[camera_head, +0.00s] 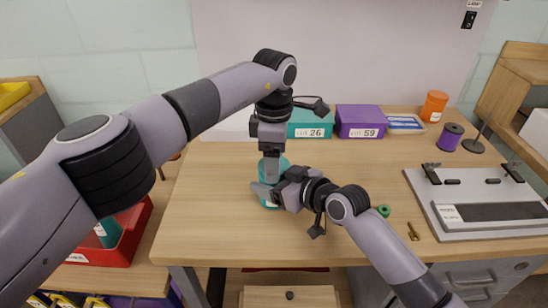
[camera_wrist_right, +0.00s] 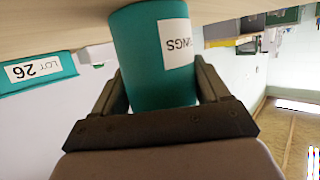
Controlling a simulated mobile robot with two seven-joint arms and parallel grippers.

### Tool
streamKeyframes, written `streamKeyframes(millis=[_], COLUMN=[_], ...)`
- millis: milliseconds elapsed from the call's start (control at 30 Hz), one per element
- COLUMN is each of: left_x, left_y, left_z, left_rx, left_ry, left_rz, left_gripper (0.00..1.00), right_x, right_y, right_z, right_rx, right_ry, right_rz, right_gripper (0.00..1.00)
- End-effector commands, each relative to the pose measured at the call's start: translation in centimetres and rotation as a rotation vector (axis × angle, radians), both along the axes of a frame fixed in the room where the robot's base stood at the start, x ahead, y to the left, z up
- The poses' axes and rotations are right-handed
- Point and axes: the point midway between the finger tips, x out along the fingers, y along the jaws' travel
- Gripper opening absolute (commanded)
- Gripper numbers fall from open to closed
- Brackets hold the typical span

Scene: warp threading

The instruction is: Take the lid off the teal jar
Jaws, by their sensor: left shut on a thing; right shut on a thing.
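The teal jar (camera_head: 270,203) stands on the wooden table, mostly hidden by my two grippers. In the right wrist view the jar (camera_wrist_right: 140,55) appears upside down with a white label, between the fingers of my right gripper (camera_wrist_right: 158,88). My right gripper (camera_head: 268,193) is shut on the jar's body from the right side. My left gripper (camera_head: 271,176) points down from above and is shut at the jar's top, on the lid. The lid is largely hidden by the left fingers, and I cannot tell whether it is apart from the jar.
A teal box marked LOT 26 (camera_head: 311,123) and a purple box marked LOT 59 (camera_head: 359,121) stand at the back. An orange cup (camera_head: 434,106), a purple spool (camera_head: 450,137), a green ring (camera_head: 384,210) and a grey tray (camera_head: 480,220) are on the right. The table's left part is clear.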

Motion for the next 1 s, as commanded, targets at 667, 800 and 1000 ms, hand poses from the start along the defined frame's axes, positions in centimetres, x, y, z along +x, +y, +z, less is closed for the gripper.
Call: streamKeyframes(millis=[667, 800, 1000], left_x=[0.0, 0.0, 0.0], left_y=[-0.1, -0.1, -0.1], left_z=[0.7, 2.4, 4.5], left_rx=[-0.002, -0.003, -0.001], left_ry=[0.000, -0.001, 0.000], left_rz=[-0.005, -0.005, -0.004], left_gripper=[0.96, 0.96, 0.96], right_x=[0.0, 0.0, 0.0], right_y=[0.0, 0.0, 0.0], right_z=[0.0, 0.0, 0.0], right_rx=[0.000, -0.001, -0.001], right_ry=[0.000, 0.000, 0.001], right_rz=[-0.001, -0.001, 0.000], right_gripper=[0.00, 0.00, 0.00])
